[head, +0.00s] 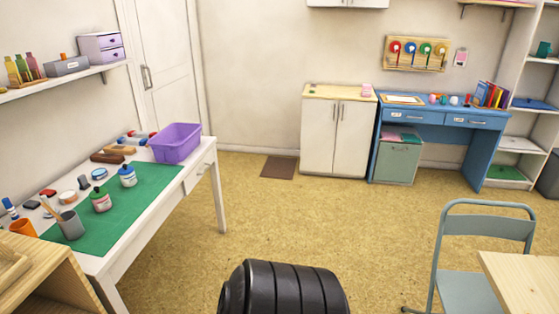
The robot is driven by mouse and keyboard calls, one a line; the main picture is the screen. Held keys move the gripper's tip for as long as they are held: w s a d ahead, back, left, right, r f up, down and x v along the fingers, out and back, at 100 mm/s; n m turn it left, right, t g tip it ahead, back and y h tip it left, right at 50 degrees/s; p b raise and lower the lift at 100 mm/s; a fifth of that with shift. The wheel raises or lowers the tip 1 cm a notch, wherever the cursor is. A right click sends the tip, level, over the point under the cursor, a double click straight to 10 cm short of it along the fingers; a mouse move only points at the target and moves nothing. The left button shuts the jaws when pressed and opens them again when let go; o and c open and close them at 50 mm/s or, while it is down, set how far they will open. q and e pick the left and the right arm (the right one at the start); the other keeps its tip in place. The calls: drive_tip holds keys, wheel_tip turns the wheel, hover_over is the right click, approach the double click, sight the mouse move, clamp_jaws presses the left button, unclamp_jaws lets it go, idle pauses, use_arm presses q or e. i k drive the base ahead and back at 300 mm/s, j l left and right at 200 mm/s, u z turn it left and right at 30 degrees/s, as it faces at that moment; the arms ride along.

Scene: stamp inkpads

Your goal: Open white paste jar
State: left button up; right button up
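Two small whitish jars with lids on stand on the green mat (140,202) on the white table at the left. One jar (101,201) has a red and green band; the other jar (128,176), farther back, has a blue band. I cannot tell which one is the white paste jar, as the labels are too small to read. Both stand upright and look closed. Neither of my grippers is in view.
The white table (204,180) also holds a purple bin (176,143), a grey cup (70,224) with a stick, an orange cup (22,229) and several small items. A grey chair (487,228) stands right. The floor (330,220) between is open.

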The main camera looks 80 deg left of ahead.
sight(130, 180)
drive_tip(key=u, duration=3.9)
